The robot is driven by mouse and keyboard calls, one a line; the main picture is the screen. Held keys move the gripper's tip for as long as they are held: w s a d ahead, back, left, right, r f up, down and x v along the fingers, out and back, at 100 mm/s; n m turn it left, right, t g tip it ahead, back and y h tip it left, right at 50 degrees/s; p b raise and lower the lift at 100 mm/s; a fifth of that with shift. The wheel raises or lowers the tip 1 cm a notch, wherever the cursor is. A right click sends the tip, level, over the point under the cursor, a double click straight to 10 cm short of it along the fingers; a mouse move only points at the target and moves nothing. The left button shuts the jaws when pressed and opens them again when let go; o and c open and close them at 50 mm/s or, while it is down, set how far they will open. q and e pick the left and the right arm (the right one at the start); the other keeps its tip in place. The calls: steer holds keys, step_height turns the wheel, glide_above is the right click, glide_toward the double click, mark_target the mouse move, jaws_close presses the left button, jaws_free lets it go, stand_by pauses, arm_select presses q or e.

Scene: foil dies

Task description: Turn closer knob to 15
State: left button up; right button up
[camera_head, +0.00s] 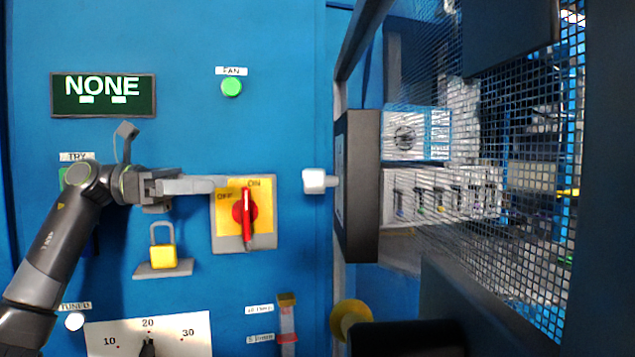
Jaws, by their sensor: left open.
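A white dial plate (184,332) marked 10, 20 and 30 shows at the bottom left, cut off by the lower edge of the view. The tip of a black knob (147,349) stands on it, below the 20 and pointing roughly toward it; most of the knob is out of view. My left gripper (222,184) is well above the dial, its fingers pointing right. It is open, seen side-on, and its tips overlap the left edge of the yellow switch plate (264,224). I cannot tell whether they touch it. My right gripper is not in view.
The yellow plate carries a red rotary handle (248,215) near ON. A yellow padlock (163,256) sits between my left gripper and the dial. A green FAN button (232,87) and a NONE display (104,96) are above. A mesh guard (525,190) fills the right side.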

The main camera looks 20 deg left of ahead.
mark_target(310, 183)
arm_select(q)
steer(key=p+x, duration=0.1)
steer(key=x, duration=0.4)
steer(key=p+x, duration=0.2)
steer(key=x, duration=0.3)
steer(key=p+x, duration=0.2)
steer(key=x, duration=0.4)
steer(key=shift+s+d+r, duration=0.15)
steer(key=shift+s, duration=0.15)
steer(key=shift+w+d, duration=0.1)
steer(key=shift+d, duration=0.3)
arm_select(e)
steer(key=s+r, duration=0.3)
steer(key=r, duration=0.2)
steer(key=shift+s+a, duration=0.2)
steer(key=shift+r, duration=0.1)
arm_select(q)
steer(key=c, duration=1)
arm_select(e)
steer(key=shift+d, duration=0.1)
